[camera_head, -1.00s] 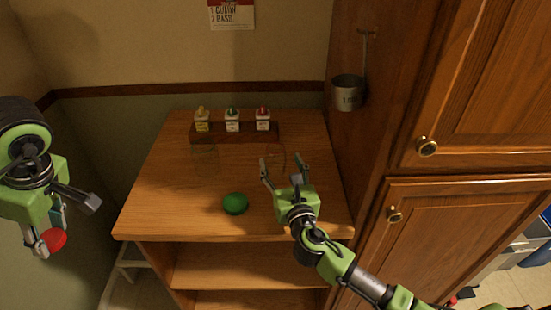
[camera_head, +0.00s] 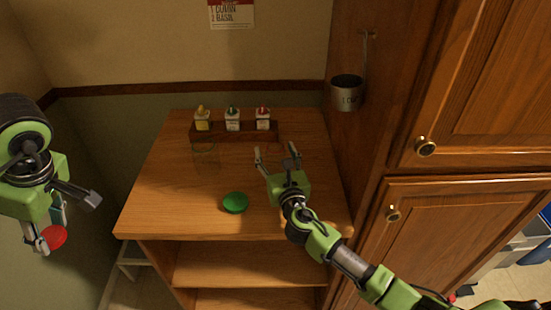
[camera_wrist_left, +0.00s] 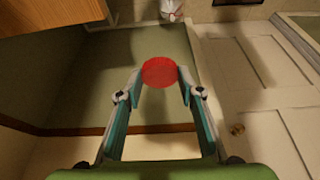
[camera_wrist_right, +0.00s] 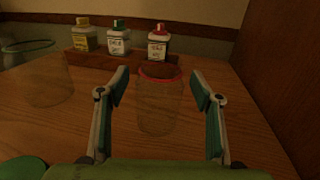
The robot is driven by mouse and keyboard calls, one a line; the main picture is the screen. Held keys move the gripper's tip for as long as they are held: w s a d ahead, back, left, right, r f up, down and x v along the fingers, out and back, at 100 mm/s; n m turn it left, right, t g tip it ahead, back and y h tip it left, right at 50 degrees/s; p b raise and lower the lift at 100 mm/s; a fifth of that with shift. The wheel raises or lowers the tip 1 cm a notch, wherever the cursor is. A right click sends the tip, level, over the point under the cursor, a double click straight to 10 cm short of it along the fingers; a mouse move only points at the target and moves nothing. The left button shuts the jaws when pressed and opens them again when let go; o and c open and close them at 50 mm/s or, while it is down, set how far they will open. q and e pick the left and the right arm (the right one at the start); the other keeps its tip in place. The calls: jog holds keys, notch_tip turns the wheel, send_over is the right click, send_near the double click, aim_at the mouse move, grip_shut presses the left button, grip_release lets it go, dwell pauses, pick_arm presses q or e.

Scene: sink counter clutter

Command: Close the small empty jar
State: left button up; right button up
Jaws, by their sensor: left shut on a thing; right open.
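A clear, empty-looking jar with a red rim (camera_wrist_right: 160,112) stands on the counter between the spread fingers of my right gripper (camera_wrist_right: 160,95), with no clear contact. A second clear jar (camera_wrist_right: 40,85) with a greenish-grey rim stands to the left; it shows faintly in the head view (camera_head: 205,153). A green lid (camera_head: 235,202) lies on the counter near the front, left of my right gripper (camera_head: 277,156). My left gripper (camera_head: 44,243) is shut on a red round lid (camera_wrist_left: 159,72), held in the air left of the counter.
A wooden rack (camera_head: 236,134) with yellow-, green- and red-capped bottles stands at the back. A metal measuring cup (camera_head: 346,94) hangs on the cabinet side at right. The counter's left front (camera_head: 165,205) is clear.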

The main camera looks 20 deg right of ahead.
aim_at(277, 149)
jog(key=c, duration=1.3)
pick_arm(q)
jog(key=shift+r, duration=0.1)
pick_arm(e)
jog(key=shift+r, duration=0.45)
pick_arm(q)
jog(key=shift+r, duration=0.15)
pick_arm(e)
notch_tip(277, 149, up, 2)
jog(key=shift+r, duration=0.15)
pick_arm(q)
jog(key=shift+r+p, duration=0.4)
jog(key=shift+p, duration=0.25)
jog(key=shift+f+b, duration=0.3)
pick_arm(e)
jog(key=shift+s+a+r, duration=0.2)
jog(key=shift+s+r, duration=1.45)
jog(key=shift+s, duration=0.7)
jog(key=shift+s+a+r, duration=0.2)
jog(key=shift+s+r, duration=1.4)
jog(key=shift+s, duration=0.7)
jog(key=shift+s+a+r, duration=0.2)
jog(key=shift+s+r, duration=1.45)
jog(key=shift+s, duration=0.7)
